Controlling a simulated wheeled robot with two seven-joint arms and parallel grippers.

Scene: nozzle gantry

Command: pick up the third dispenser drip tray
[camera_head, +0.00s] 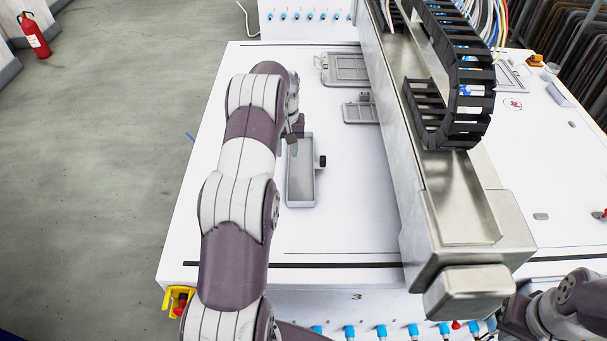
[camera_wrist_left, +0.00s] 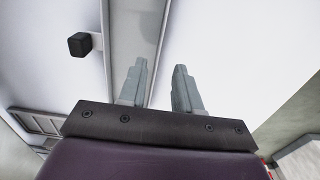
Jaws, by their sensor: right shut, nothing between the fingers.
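A shallow grey metal drip tray (camera_head: 301,190) with a black knob (camera_head: 322,161) on its right side lies on the white table. In the left wrist view the tray (camera_wrist_left: 138,45) runs away from me, with the knob (camera_wrist_left: 80,44) to its left. My left gripper (camera_head: 294,133) is above the tray's far end, largely hidden by its own arm.
A metal gantry beam (camera_head: 405,140) with a black cable chain (camera_head: 465,90) crosses the table right of the tray. Two other grey trays lie farther back, one at the rear (camera_head: 346,69) and a nearer one (camera_head: 361,112) partly behind the beam. The table between is clear.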

